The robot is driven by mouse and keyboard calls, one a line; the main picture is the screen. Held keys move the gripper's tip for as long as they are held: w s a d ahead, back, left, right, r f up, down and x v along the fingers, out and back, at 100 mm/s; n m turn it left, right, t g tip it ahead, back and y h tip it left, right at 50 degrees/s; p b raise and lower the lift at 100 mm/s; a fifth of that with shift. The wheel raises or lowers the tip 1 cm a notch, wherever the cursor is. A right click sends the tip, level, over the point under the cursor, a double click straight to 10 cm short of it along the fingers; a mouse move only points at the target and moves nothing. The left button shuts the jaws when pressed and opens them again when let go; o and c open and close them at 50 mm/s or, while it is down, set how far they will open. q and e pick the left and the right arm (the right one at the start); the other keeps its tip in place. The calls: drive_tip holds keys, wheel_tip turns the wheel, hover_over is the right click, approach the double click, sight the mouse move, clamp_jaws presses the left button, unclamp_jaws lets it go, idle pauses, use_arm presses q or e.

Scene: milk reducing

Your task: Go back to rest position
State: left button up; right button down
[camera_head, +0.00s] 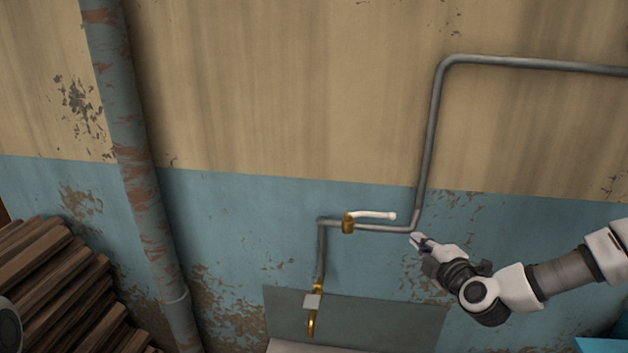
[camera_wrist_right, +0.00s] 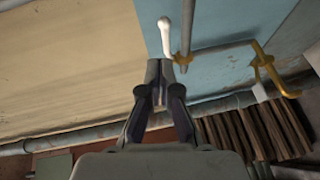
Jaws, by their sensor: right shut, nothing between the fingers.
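My right gripper (camera_head: 416,239) is at the end of my right arm, which comes in from the right in the head view. It is shut and empty, and it also shows in the wrist view (camera_wrist_right: 158,72). In the head view it is just right of and below the bend of the grey pipe (camera_head: 427,150); I cannot tell whether it touches the pipe. A brass valve with a white lever (camera_head: 373,215) sits on the pipe to its left. The lever (camera_wrist_right: 164,35) is beyond the fingertips in the wrist view. My left gripper is not in view.
A brass tap (camera_head: 311,322) hangs at the pipe's lower end, above a pale basin edge (camera_head: 300,346). A thick rusty pipe (camera_head: 143,180) runs down the wall on the left. Stacked wooden slats (camera_head: 60,285) stand at lower left. Part of a blue surface (camera_head: 600,345) shows at lower right.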

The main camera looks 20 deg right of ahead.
drive_tip(key=s+a+f+n+g+y+b, duration=0.1)
drive_tip(key=s+a+f+g, duration=0.3)
drive_tip(key=f, duration=0.5)
drive_tip(key=s+a+f+n+g+y+b, duration=0.1)
drive_tip(key=s+a+f+n+g, duration=0.15)
drive_tip(key=a+f, duration=0.5)
drive_tip(key=s+a+f+n+g+y+b, duration=0.15)
drive_tip(key=s+a+f, duration=0.25)
drive_tip(key=f, duration=0.7)
drive_tip(key=s+a+f+m+g, duration=0.1)
drive_tip(key=s+f+m+g, duration=0.1)
drive_tip(key=s+m, duration=0.4)
drive_tip(key=s+a+f+m+g+h, duration=0.1)
drive_tip(key=s+a+f+m+g, duration=0.1)
drive_tip(key=s+m, duration=0.5)
drive_tip(key=s+a+f+m+g, duration=0.1)
drive_tip(key=s+f+m+g, duration=0.3)
drive_tip(key=s+m, duration=0.2)
drive_tip(key=shift+s+a+f+m, duration=0.25)
drive_tip(key=shift+s+m, duration=0.15)
drive_tip(key=shift+m, duration=0.3)
